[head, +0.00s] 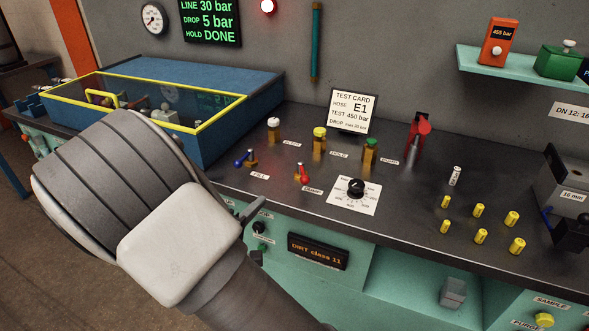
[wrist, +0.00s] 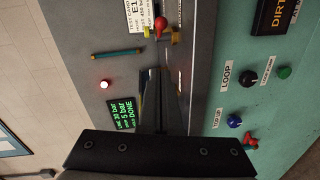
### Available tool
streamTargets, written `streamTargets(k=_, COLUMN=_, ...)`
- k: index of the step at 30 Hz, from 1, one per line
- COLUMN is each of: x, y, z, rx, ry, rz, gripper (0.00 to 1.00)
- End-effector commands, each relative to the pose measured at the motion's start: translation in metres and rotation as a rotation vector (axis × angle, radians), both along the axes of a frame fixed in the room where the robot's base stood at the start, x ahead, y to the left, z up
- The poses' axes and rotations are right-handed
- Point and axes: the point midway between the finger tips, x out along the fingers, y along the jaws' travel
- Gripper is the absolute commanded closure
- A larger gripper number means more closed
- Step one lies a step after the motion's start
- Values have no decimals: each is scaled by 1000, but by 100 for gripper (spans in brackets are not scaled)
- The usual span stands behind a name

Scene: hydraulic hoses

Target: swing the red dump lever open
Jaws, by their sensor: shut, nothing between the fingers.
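The red dump lever (head: 303,173) stands on a small brass valve on the bench top, beside the label DUMP (head: 312,190). In the wrist view, a red-ended handle with brass-yellow parts (wrist: 161,25), seemingly this lever, is at the top edge. My gripper (head: 260,207) is left of and nearer than the lever, over the bench's front edge, mostly hidden behind my wrist. In the wrist view my gripper (wrist: 166,72) has its dark fingers together, empty, and apart from the lever.
A blue FILL lever (head: 243,160) stands left of the dump lever. Behind are capped valves and the test card (head: 353,112). A dial plate (head: 354,195) is to the right. A blue tank with a yellow-framed lid (head: 160,75) is at left. Yellow fittings (head: 480,236) stand farther right.

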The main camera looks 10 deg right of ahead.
Motion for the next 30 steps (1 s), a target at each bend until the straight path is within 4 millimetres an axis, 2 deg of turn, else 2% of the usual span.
streamTargets(k=3, x=-1, y=-1, z=0, rx=-25, ry=18, rz=-4, gripper=100)
streamTargets(k=7, x=10, y=-10, z=-4, rx=-25, ry=19, rz=-6, gripper=100)
streamTargets(k=20, x=78, y=-65, z=-17, rx=-24, ry=18, rz=-6, gripper=100)
streamTargets(k=24, x=78, y=-86, z=-20, rx=-23, ry=17, rz=-5, gripper=100)
streamTargets(k=30, x=80, y=-98, z=-21, rx=-23, ry=18, rz=-3, gripper=100)
